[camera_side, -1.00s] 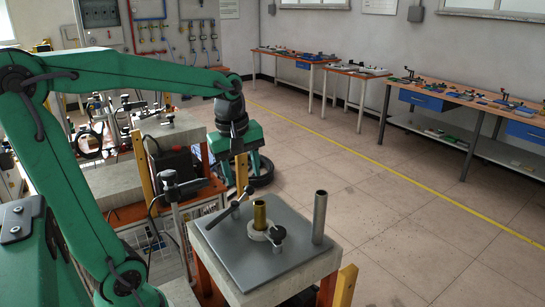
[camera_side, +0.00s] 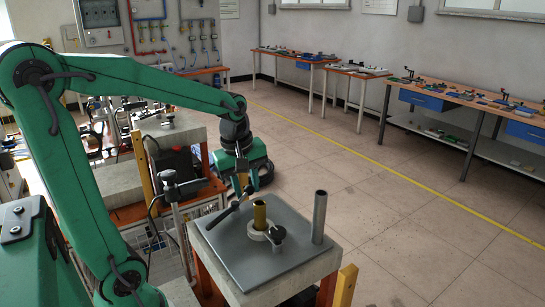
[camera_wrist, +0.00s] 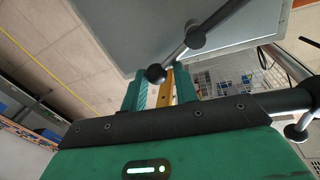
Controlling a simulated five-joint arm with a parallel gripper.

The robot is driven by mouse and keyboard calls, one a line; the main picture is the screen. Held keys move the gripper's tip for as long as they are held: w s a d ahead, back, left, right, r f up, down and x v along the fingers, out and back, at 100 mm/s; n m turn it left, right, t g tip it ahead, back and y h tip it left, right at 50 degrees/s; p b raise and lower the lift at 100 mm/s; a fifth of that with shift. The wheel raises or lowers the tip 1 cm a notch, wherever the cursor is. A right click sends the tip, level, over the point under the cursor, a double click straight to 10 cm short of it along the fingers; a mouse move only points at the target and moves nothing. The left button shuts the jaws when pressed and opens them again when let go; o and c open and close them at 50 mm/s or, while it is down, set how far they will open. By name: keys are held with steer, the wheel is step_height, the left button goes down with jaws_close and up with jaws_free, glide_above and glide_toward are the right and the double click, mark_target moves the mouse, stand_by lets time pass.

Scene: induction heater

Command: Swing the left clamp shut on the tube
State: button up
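The left clamp (camera_side: 230,211) is a dark lever with black ends, at the left of a grey plate (camera_side: 280,268). It lies slanted, apart from the brass tube (camera_side: 259,217), which stands upright in a pale ring. In the wrist view the clamp's lever (camera_wrist: 174,57) ends in a black ball knob (camera_wrist: 156,74). My gripper (camera_wrist: 160,88) is open, with the knob in line with the gap between its teal fingers. I cannot tell whether they touch it. In the side view my gripper (camera_side: 240,170) is behind the clamp, its tips partly hidden.
A grey tube (camera_side: 320,217) stands upright at the plate's right. A black knob (camera_side: 278,233) sits beside the brass tube's ring. A metal post stand (camera_side: 175,200) is close on the left. Open floor (camera_side: 400,220) lies to the right.

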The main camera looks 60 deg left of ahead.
steer(key=shift+s+n, duration=0.1)
steer(key=shift+n, duration=0.2)
steer(key=shift+s+a+n, duration=0.3)
steer(key=shift+a+n, duration=0.2)
steer(key=shift+n, duration=0.6)
steer(key=n, duration=0.1)
steer(key=s+a+n, duration=0.1)
steer(key=n, duration=0.1)
steer(key=shift+s, duration=0.15)
steer(key=n, duration=0.1)
steer(key=s+n, duration=0.1)
steer(key=n, duration=0.1)
steer(key=shift+s+a+n, duration=0.2)
steer(key=shift+s+n, duration=0.05)
steer(key=shift+n, duration=0.15)
steer(key=shift+s+n, duration=0.45)
steer(key=shift+n, duration=0.45)
steer(key=shift+f, duration=0.1)
